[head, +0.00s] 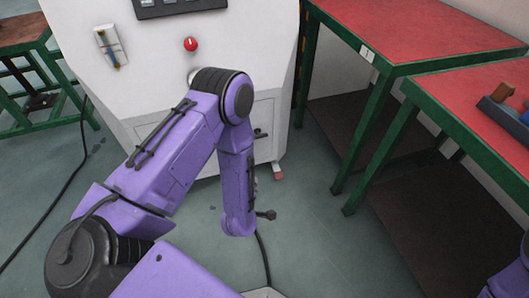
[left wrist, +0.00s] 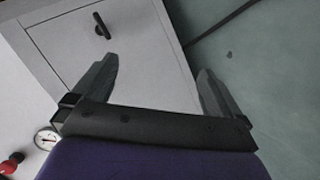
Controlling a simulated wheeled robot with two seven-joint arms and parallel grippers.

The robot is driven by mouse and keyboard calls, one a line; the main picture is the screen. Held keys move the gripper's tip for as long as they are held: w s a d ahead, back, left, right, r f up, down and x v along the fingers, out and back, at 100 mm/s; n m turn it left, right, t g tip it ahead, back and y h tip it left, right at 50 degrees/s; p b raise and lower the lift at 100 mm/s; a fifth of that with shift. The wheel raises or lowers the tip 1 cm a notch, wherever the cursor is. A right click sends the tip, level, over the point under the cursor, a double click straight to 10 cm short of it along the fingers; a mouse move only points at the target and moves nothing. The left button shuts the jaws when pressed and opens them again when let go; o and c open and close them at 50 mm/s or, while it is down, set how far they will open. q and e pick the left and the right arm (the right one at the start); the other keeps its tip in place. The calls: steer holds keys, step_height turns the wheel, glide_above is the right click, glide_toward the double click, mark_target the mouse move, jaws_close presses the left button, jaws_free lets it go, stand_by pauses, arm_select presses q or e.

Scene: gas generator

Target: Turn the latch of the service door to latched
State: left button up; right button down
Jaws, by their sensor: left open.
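The service door (head: 265,112) is a pale panel low on the front of the white cabinet; my left arm covers much of it. Its dark latch (head: 260,133) shows just right of my arm, roughly sideways in the head view. The left wrist view shows the door (left wrist: 135,62) with the small black latch handle (left wrist: 101,25) near the top. My left gripper (left wrist: 158,68) is open with nothing between its fingers. The latch lies beyond the left finger, apart from it. My right gripper is not in view.
Above the door are a red knob (head: 190,44) and a gauge, also seen in the left wrist view (left wrist: 46,138). Red-topped tables with green legs (head: 415,30) stand at the right. A black cable (head: 62,180) lies on the floor at left. Floor in front is mostly clear.

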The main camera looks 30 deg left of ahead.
arm_select(q)
steer(key=w+f+n+t+y+b, duration=0.3)
steer(key=w+f+n+b, duration=0.4)
steer(key=w+n+b, duration=0.3)
steer(key=n+y+b, duration=0.6)
steer(key=n+b, duration=0.5)
steer(key=n, duration=0.6)
glide_toward(259, 135)
steer(key=b+x, duration=0.1)
steer(key=x, duration=0.2)
steer(key=b+x, duration=0.1)
steer(key=x, duration=0.2)
steer(key=f+b+x, duration=0.1)
steer(key=b+x, duration=0.1)
steer(key=x, duration=0.1)
steer(key=shift+w+a, duration=0.1)
steer(key=shift+w, duration=0.05)
steer(key=shift+w+a+r, duration=0.1)
steer(key=shift+w+a, duration=0.1)
steer(key=shift+a, duration=0.05)
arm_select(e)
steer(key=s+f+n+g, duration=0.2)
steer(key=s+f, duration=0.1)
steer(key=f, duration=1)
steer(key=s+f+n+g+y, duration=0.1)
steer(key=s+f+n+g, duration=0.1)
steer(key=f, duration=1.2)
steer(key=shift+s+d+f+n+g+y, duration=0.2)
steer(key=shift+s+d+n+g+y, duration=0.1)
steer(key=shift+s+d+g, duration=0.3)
